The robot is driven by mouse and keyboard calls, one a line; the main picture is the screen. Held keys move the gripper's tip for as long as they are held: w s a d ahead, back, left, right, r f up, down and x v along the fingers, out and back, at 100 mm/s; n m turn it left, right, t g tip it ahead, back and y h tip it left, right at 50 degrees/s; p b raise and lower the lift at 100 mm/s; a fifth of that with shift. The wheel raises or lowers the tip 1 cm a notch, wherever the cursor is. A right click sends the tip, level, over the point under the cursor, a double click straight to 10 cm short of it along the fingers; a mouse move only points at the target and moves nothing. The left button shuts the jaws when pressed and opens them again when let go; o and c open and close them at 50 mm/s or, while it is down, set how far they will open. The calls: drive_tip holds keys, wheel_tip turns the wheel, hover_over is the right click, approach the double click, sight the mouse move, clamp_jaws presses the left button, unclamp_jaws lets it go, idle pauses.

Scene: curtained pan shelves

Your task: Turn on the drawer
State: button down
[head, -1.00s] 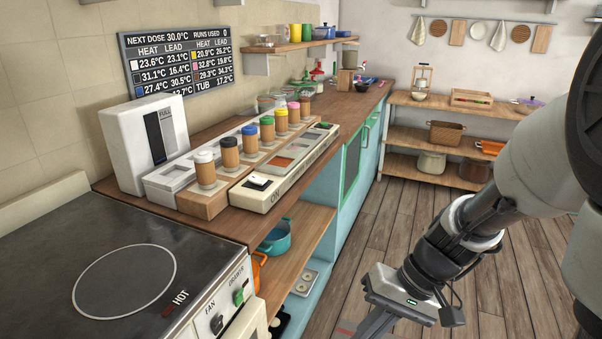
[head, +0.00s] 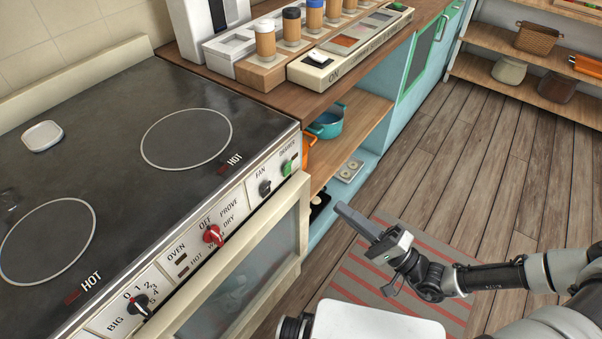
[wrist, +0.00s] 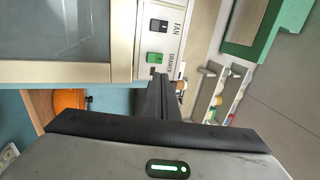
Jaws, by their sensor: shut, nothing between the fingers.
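The green drawer switch (head: 288,168) sits at the right end of the stove's front panel (head: 150,290), under a label that reads DRAWER. It also shows in the wrist view (wrist: 155,58), just beyond my fingertips. The black fan switch (head: 265,187) is beside it, and also shows in the wrist view (wrist: 159,25). My gripper (head: 342,208) is shut and empty, in front of the cabinet and to the right of the switch in the head view. In the wrist view the closed fingers (wrist: 159,80) point toward the green switch, seemingly apart from it.
The stove has an oven knob (head: 213,235), a big-burner knob (head: 139,304) and rings marked HOT. A white lid-like piece (head: 42,136) lies on the cooktop. Open shelves with a teal pot (head: 328,122) stand right of the stove. A striped rug (head: 350,275) lies below my gripper.

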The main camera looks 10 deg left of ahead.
sight(290, 165)
idle(0.3)
drive_tip(key=b+x, duration=0.1)
drive_tip(key=x, duration=1.2)
drive_tip(key=shift+w+a, duration=0.15)
drive_tip(key=shift+a, duration=0.1)
drive_tip(key=shift+w+a+r, duration=0.1)
drive_tip(key=shift+a+r, duration=0.05)
drive_tip(key=shift+a, duration=0.05)
drive_tip(key=r+p, duration=0.1)
drive_tip(key=p, duration=0.2)
drive_tip(key=shift+a+r+h+p, duration=0.2)
drive_tip(key=shift+h+p, duration=0.1)
drive_tip(key=shift+p, duration=0.1)
drive_tip(key=shift+w+f, duration=0.1)
drive_tip(key=shift+f, duration=0.35)
drive_tip(key=shift+r, duration=0.1)
drive_tip(key=shift+d, duration=0.1)
